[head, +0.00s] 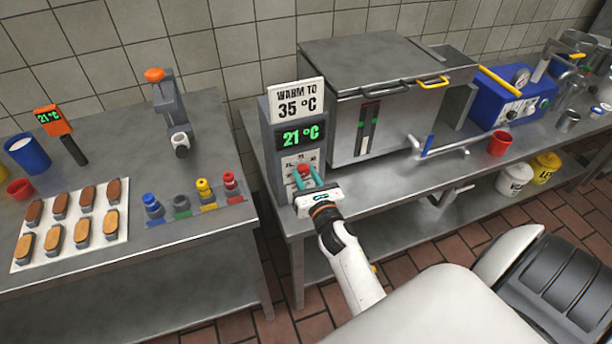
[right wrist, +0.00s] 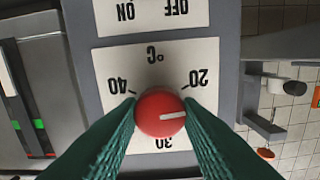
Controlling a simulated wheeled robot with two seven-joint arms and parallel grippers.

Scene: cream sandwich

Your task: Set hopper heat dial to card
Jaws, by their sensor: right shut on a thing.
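The red dial (head: 304,169) sits on the front of the grey control box (head: 268,133). My right gripper (head: 307,177) is shut on it. In the right wrist view the dial (right wrist: 160,113) lies between the two green fingers, with the scale upside down: 20 at right, 30 at the bottom, 40 at left. The dial's white pointer line points right, between 20 and 30, nearer 20. The white card (head: 297,100) on the box reads "WARM TO 35 °C". The green display (head: 300,136) reads 21 °C. My left gripper is not in view.
The steel hopper (head: 385,85) stands right of the box, with a blue-handled tap (head: 428,146) at its front. A red cup (head: 499,143) stands further right.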

